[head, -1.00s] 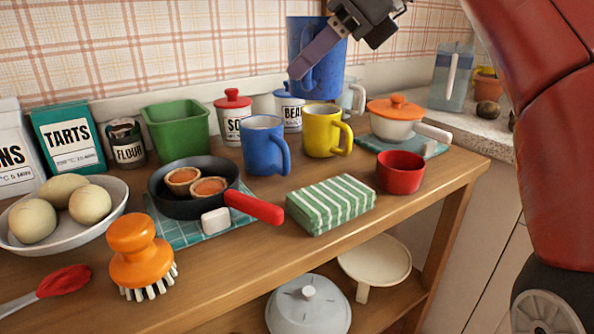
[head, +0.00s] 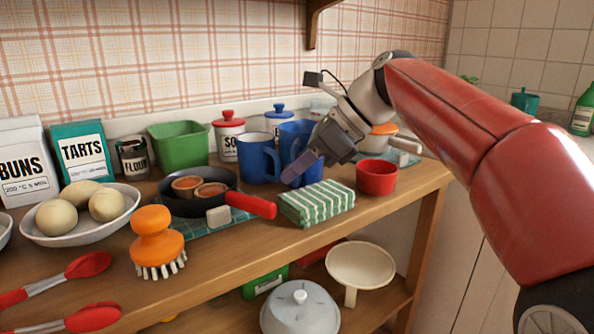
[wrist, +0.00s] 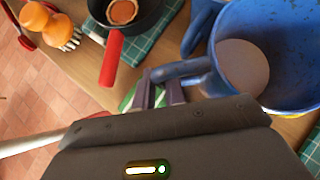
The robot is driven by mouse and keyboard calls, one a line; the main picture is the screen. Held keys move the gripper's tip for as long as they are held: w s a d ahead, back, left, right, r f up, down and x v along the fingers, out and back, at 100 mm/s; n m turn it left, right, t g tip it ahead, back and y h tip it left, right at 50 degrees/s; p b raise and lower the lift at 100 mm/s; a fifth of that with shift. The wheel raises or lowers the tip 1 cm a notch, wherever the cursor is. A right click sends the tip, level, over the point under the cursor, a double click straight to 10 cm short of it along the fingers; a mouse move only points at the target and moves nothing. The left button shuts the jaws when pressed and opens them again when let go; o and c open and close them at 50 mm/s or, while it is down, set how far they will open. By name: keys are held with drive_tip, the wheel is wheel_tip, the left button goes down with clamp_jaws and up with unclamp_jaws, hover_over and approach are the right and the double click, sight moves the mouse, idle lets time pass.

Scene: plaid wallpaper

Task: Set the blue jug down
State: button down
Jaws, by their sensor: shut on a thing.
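The blue jug (head: 297,132) is upright, low over the wooden counter (head: 230,262), right of the blue mug (head: 257,158) and behind the striped cloth (head: 318,202). I cannot tell whether its base touches the counter. My gripper (head: 300,170) is shut on the jug's handle, and its fingers and wrist cover part of the jug.
A pan (head: 186,205) with two tarts is left of the jug, its red handle pointing toward the cloth. A red bowl (head: 376,179) stands to the right. Canisters (head: 229,138) stand behind. The orange brush (head: 157,240) is at the front left.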

drive_tip(key=shift+f, duration=0.1)
drive_tip(key=c, duration=1.5)
unclamp_jaws()
drive_tip(key=shift+o, duration=0.2)
